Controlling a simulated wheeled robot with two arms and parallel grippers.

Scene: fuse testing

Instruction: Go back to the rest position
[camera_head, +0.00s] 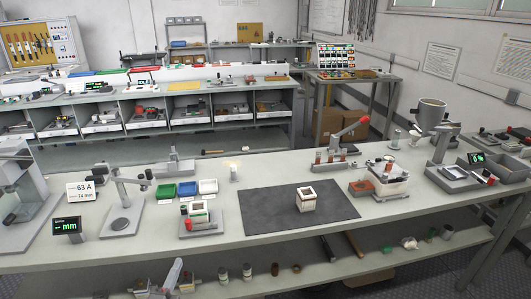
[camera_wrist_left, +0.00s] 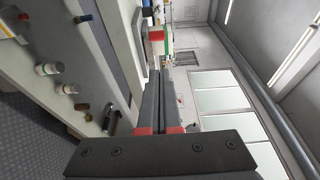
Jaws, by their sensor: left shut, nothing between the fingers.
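My left gripper (camera_head: 174,274) shows low in the head view, in front of the workbench's (camera_head: 110,258) front edge and apart from what stands on the top. In the left wrist view my left gripper (camera_wrist_left: 160,78) has its two dark fingers together, with nothing held between them. My right gripper is not in view. A small white block with a dark opening (camera_head: 307,198) stands upright on the dark mat (camera_head: 270,215). A similar white piece with a red part (camera_head: 198,217) stands left of the mat.
A red-handled device (camera_head: 350,132) stands behind the mat. Green, blue and white bins (camera_head: 187,189), a "63 A" sign (camera_head: 80,190) and a display (camera_head: 67,229) stand left. A lower shelf (camera_head: 330,280) holds several small cylinders near my gripper. Most of the mat is clear.

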